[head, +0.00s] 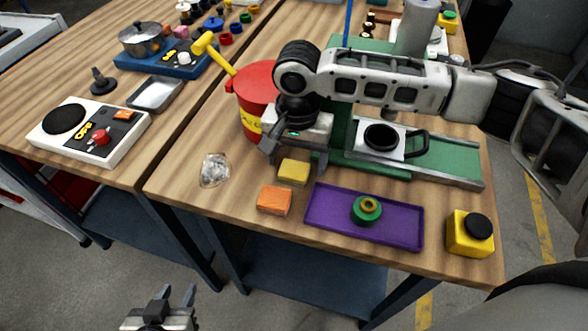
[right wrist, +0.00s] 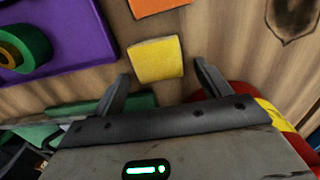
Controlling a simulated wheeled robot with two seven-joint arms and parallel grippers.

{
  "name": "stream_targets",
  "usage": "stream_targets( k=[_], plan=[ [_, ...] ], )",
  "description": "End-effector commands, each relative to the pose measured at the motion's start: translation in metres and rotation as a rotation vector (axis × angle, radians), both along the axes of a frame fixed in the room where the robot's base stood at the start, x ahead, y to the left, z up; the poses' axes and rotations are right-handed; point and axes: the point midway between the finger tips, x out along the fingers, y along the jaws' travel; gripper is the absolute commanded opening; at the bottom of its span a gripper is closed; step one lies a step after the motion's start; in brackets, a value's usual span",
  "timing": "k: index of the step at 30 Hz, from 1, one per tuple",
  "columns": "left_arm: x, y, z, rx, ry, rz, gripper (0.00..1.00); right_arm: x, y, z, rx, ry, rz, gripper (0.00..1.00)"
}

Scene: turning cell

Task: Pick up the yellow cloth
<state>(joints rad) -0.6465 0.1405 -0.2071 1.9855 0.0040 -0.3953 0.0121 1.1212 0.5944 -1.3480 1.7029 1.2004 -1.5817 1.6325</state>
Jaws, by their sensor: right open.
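The yellow cloth (head: 293,172) is a small flat square on the wooden table, behind an orange square and left of the purple tray. In the right wrist view the yellow cloth (right wrist: 156,57) lies between and just beyond my fingertips. My right gripper (head: 295,155) is open above and just behind it, fingers spread to either side; it also shows in the right wrist view (right wrist: 162,72). Nothing is between its fingers that I can see gripped. My left gripper (head: 176,292) is open and empty, low in front of the table.
The orange square (head: 274,200) lies close in front of the cloth. A purple tray (head: 325,215) holds a green ring (head: 366,210). A red bucket (head: 256,88) stands behind left, a green machine (head: 455,160) behind right. A crumpled clear piece (head: 214,170) lies left, a yellow box (head: 466,240) right.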

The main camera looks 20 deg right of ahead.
Motion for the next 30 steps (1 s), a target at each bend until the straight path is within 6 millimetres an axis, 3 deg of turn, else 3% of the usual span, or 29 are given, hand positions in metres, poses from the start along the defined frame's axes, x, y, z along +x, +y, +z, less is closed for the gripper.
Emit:
stream_targets(
  k=[7,8,12,13,23,30],
  plan=[
    [-0.001,0.001,-0.002,0.002,0.006,0.001,0.36,0.0,0.0,-0.002,0.0,-0.001,0.001,0.76],
    [-0.002,0.001,-0.002,0.002,0.007,0.001,0.36,0.0,0.0,-0.002,0.0,-0.001,0.001,0.71],
    [-0.004,0.001,-0.003,0.003,0.012,0.001,0.36,0.0,0.0,-0.002,0.0,-0.001,0.001,0.32],
    [-0.004,0.001,-0.004,0.003,0.013,0.001,0.36,0.0,0.0,-0.002,0.0,-0.001,0.001,0.28],
    [-0.005,0.001,-0.005,0.003,0.016,0.002,0.36,0.0,0.001,0.0,0.001,-0.002,0.001,0.28],
    [-0.005,0.001,-0.008,0.002,0.017,0.002,0.36,0.001,0.001,0.023,0.003,-0.004,0.0,0.28]
  ],
)
